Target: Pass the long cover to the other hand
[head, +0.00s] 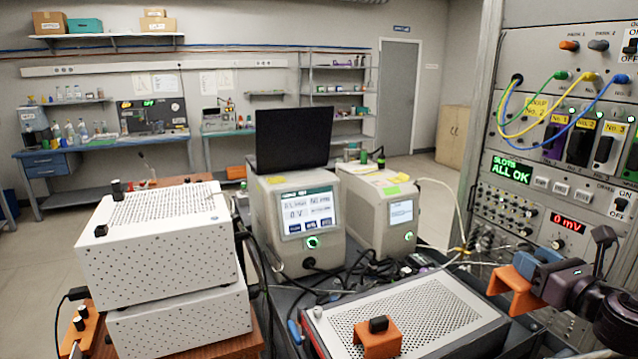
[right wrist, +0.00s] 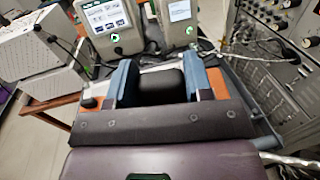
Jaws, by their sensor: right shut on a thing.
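My right gripper (head: 535,268) is at the right of the head view, in front of the instrument rack. Its blue fingers are shut on the black handle of an orange cover (head: 512,292), which I take to be the long cover. In the right wrist view the fingers (right wrist: 160,82) press on both sides of the black handle, and orange parts of the cover (right wrist: 217,84) show beside them. The cover is held up in the air, its far end partly hidden by the fingers. My left gripper is not in view.
Another orange cover with a black knob (head: 378,342) sits on a perforated box (head: 430,305) at the front. An orange piece with black knobs (head: 84,328) lies by the stacked white boxes (head: 165,255). Cables run between two instruments (head: 297,235) and the rack (head: 560,200).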

